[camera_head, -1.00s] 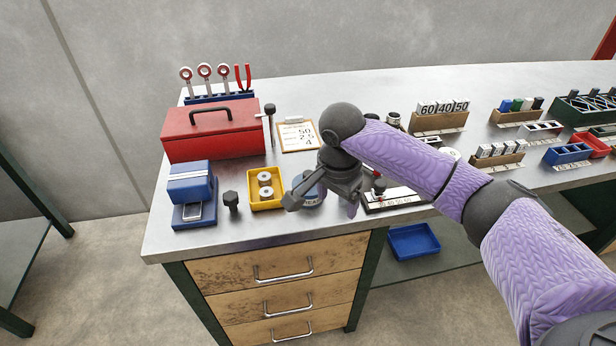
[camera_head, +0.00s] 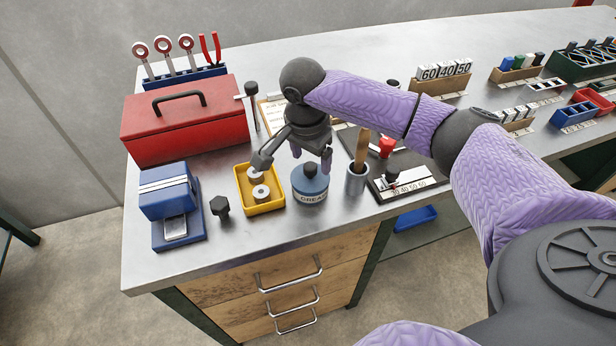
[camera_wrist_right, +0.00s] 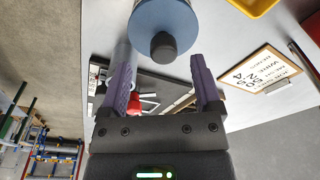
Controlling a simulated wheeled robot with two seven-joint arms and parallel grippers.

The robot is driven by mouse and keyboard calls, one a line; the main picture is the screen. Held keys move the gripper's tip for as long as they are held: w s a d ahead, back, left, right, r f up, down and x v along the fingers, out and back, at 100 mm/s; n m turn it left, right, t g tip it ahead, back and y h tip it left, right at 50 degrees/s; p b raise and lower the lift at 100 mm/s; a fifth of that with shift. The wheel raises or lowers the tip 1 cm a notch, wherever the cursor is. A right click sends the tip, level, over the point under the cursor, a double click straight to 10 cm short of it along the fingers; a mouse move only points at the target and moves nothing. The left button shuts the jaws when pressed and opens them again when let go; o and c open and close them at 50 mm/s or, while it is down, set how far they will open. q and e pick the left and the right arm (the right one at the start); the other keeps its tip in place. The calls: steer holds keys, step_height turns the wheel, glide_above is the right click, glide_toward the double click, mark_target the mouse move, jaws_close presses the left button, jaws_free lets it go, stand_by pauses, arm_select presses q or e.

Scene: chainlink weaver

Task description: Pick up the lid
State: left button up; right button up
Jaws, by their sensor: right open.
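The grease pot (camera_head: 311,194) stands near the front edge of the bench, with a blue lid (camera_head: 302,176) and a black knob (camera_head: 310,170) on top. My right gripper (camera_head: 312,157) is open and empty, pointing down just above the lid. In the right wrist view the lid (camera_wrist_right: 160,14) and its knob (camera_wrist_right: 163,47) show beyond the fingertips, about midway between the fingers of the gripper (camera_wrist_right: 160,66). The knob looks apart from both fingers. My left gripper is not in view.
A yellow tray (camera_head: 271,207) with metal rings is left of the pot. A grey cup (camera_head: 356,181) with a wooden-handled brush stands close on its right. A black bolt (camera_head: 220,207), blue device (camera_head: 168,194) and red toolbox (camera_head: 183,130) stand further left. The clipboard (camera_wrist_right: 262,78) lies flat behind.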

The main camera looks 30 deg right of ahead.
mark_target(310, 166)
steer(key=f, duration=0.2)
steer(key=f+b, duration=0.1)
steer(key=shift+w+d+f, duration=0.15)
steer(key=shift+w+f, duration=0.1)
steer(key=shift+f, duration=0.15)
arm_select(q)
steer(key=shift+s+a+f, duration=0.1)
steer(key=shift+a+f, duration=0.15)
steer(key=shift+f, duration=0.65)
arm_select(e)
jaws_close()
steer(key=shift+r, duration=0.1)
